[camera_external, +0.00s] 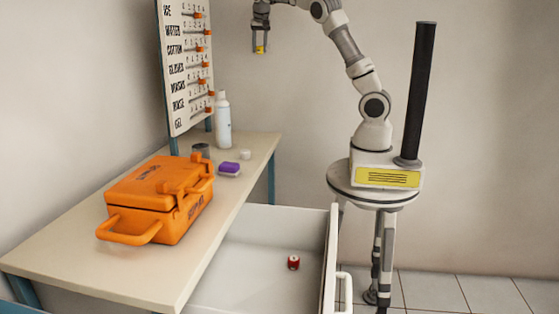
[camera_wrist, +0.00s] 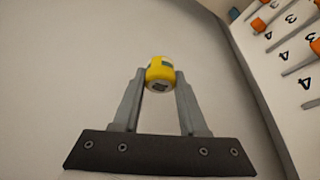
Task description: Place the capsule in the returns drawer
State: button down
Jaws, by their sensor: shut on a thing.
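My gripper (camera_external: 260,44) is raised high above the far end of the table, close to the wall board. It is shut on a yellow capsule (camera_external: 260,50), a small rounded thing. The yellow capsule (camera_wrist: 160,72) also shows between the two fingertips of my gripper (camera_wrist: 161,84) in the wrist view, with a grey-green patch and a dark mark on it. An open white drawer (camera_external: 331,262) sticks out at the right of the table, low down. A small red and white thing (camera_external: 293,262) lies inside it.
A board with orange sliders (camera_external: 185,60) stands behind, left of my gripper. Most of the drawer floor is clear.

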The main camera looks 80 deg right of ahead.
jog(key=w+a+f+n+t+y+b, duration=0.1)
jog(key=w+a+f+n, duration=0.2)
jog(key=a, duration=0.6)
jog(key=w+a+f+n+t+y+b, duration=0.1)
jog(key=w+a+n, duration=0.35)
jog(key=a, duration=0.55)
jog(key=s+a+n+y+b, duration=0.25)
jog(key=a+n, duration=0.65)
jog(key=a, duration=1)
jog(key=s+a+r+n+g+y, duration=0.1)
jog(key=s+a+n, duration=0.3)
jog(key=a, duration=0.3)
jog(key=s+a+r+n+y+b, duration=0.1)
jog(key=s+a+n, duration=0.2)
jog(key=a, duration=0.4)
jog(key=s+a+r+n+g+y, duration=0.1)
jog(key=s+a+n+y, duration=0.1)
jog(key=s+a+n, duration=0.3)
jog(key=n+g+b, duration=0.4)
jog(key=n+b, duration=0.3)
jog(key=n, duration=0.1)
send_over(293, 292)
jog(key=d, duration=0.2)
jog(key=shift+m, duration=0.25)
jog(key=f, duration=5.1)
jog(key=shift+w+a+f, duration=0.2)
jog(key=shift+w+f, duration=0.1)
jog(key=shift+f, duration=0.1)
jog(key=shift+f+b, duration=0.75)
jog(key=shift+f, duration=1.2)
